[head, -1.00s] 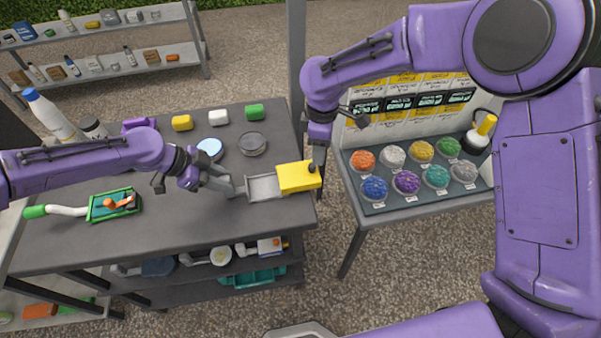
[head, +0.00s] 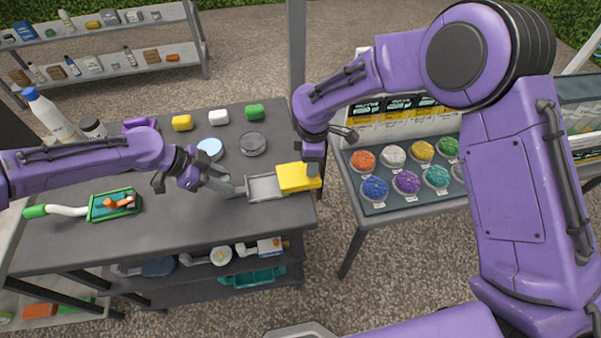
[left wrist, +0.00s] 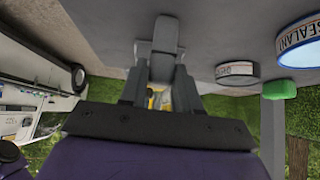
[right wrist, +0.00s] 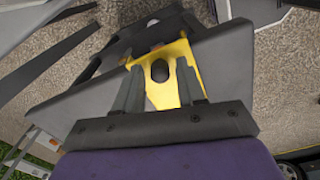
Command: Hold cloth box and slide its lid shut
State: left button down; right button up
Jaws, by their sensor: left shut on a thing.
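The cloth box is a grey tray (head: 264,187) with a yellow lid (head: 297,178) at the right edge of the dark table. The lid covers the right part, and the left part of the tray is open and looks empty. My left gripper (head: 236,187) is shut on the box's left end. My right gripper (head: 314,174) is at the lid's right end. In the right wrist view the yellow lid (right wrist: 172,77), with a dark round hole, lies between and beyond the spread fingers (right wrist: 160,88). In the left wrist view the fingers (left wrist: 160,75) hide most of the box.
Yellow, white and green blocks (head: 218,117) and two round tins (head: 252,144) stand behind the box. A side table (head: 385,207) with several coloured bowls stands right, across a gap.

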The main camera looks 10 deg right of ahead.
aim_at(280, 177)
grip_shut()
jog(key=shift+s+a, duration=0.1)
jog(key=shift+a, duration=4.3)
jog(key=shift+o, duration=1.1)
grip_release()
notch_tip(280, 177, up, 12)
